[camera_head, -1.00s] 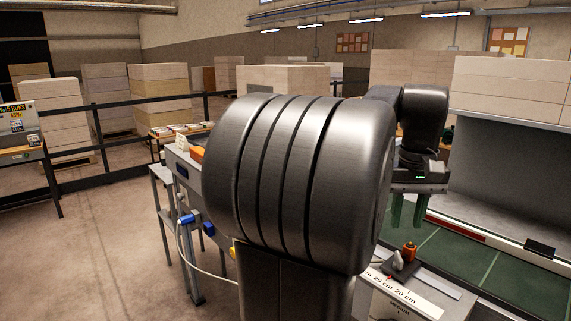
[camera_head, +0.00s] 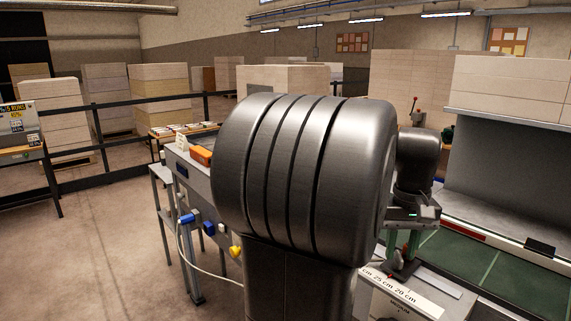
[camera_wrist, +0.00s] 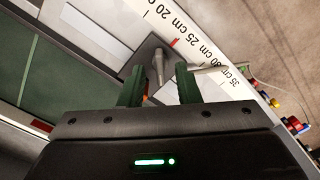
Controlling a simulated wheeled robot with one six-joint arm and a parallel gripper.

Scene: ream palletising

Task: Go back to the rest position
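My gripper (camera_head: 401,248) is at the right of my large dark arm link in the head view, low over the near edge of the green-topped bench. In the wrist view its two green fingers (camera_wrist: 160,84) stand apart with a clear gap, and nothing is gripped between them. A grey handled tool (camera_wrist: 155,63) on a dark square base shows beyond and between the fingertips. I cannot tell whether the fingers touch it.
A white ruler strip (camera_head: 403,292) runs along the bench edge, beside the green work surface (camera_head: 480,262). At the left are a side table with an orange item (camera_head: 201,155), a dark railing (camera_head: 110,103) and pallet stacks (camera_head: 160,92).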

